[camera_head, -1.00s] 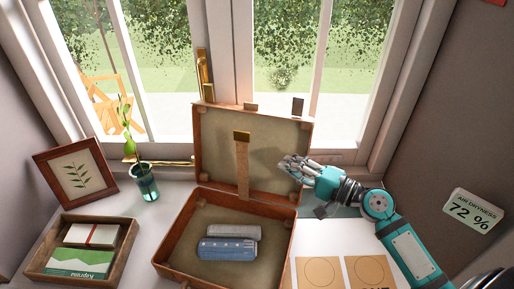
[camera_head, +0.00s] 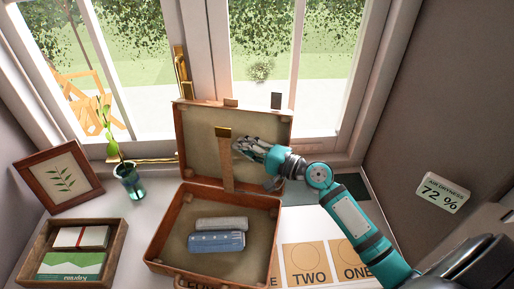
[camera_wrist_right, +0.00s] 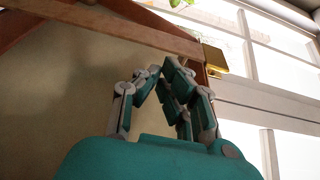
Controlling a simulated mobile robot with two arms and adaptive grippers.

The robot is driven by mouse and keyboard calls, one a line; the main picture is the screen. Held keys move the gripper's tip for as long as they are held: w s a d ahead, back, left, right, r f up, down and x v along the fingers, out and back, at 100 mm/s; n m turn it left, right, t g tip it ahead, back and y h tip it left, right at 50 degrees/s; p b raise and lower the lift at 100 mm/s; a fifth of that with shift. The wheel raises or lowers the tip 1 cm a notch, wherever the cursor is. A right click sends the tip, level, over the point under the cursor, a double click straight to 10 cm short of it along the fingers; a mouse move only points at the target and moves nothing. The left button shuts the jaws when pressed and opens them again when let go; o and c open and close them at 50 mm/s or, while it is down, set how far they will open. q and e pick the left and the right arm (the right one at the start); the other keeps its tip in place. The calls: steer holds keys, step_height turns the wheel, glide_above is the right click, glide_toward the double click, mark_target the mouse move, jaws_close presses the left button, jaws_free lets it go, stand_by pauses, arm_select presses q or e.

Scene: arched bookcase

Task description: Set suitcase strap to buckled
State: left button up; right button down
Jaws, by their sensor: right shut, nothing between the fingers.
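The brown suitcase (camera_head: 164,232) stands open on the sill, its lid (camera_head: 196,150) upright against the window side. In the right wrist view the shut fingers (camera_wrist_right: 165,70) are in front of the beige lining, with a brass piece (camera_wrist_right: 215,60) beyond. My left gripper is not in view.
Rolled grey cloth (camera_head: 221,224) and a blue one (camera_head: 216,242) lie in the suitcase. A wooden tray (camera_head: 120,255), a plant vase (camera_head: 129,183) and a picture frame (camera_head: 58,178) stand left. Number cards (camera_head: 308,262) lie right. The window is close behind the lid.

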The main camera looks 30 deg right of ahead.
steer(key=shift+w+a, duration=0.35)
steer(key=shift+w, duration=0.25)
